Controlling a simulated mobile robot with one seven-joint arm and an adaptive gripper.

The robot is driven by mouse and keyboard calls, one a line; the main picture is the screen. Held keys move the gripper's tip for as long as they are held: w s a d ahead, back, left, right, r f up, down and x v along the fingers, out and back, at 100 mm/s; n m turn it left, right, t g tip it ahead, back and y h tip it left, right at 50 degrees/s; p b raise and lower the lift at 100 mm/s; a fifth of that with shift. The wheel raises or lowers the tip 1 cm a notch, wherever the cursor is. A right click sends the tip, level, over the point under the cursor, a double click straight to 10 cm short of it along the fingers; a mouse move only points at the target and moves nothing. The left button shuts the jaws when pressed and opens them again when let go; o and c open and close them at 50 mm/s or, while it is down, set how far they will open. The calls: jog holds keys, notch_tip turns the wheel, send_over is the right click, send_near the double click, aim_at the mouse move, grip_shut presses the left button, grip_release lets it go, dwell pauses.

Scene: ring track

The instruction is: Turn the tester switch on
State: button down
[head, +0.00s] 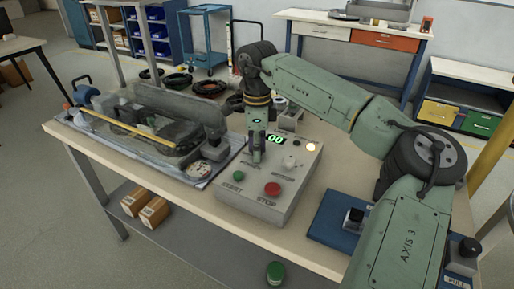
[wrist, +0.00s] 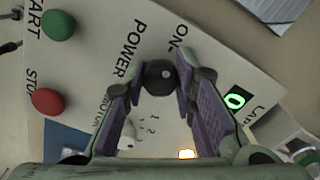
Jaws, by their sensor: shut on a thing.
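The tester (head: 265,200) is a light grey box with a sloped panel on the table. Its switch (wrist: 160,75) has a round black knob beside the printed words POWER and ON in the wrist view. My gripper (wrist: 166,80) has its purple-padded fingertips on both sides of this knob and is shut on it. In the head view my gripper (head: 257,150) points down at the panel and hides the switch. A lamp (head: 310,146) on the panel glows.
The panel also has a green START button (head: 238,175), a red STOP button (head: 272,189) and a pale rotary knob (head: 291,161). The ring track unit (head: 150,125) stands close on the left. A blue mat (head: 325,215) lies to the right.

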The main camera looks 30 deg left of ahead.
jog(key=c, duration=1.3)
grip_release()
jog(key=shift+r, duration=0.1)
notch_tip(320, 180, up, 12)
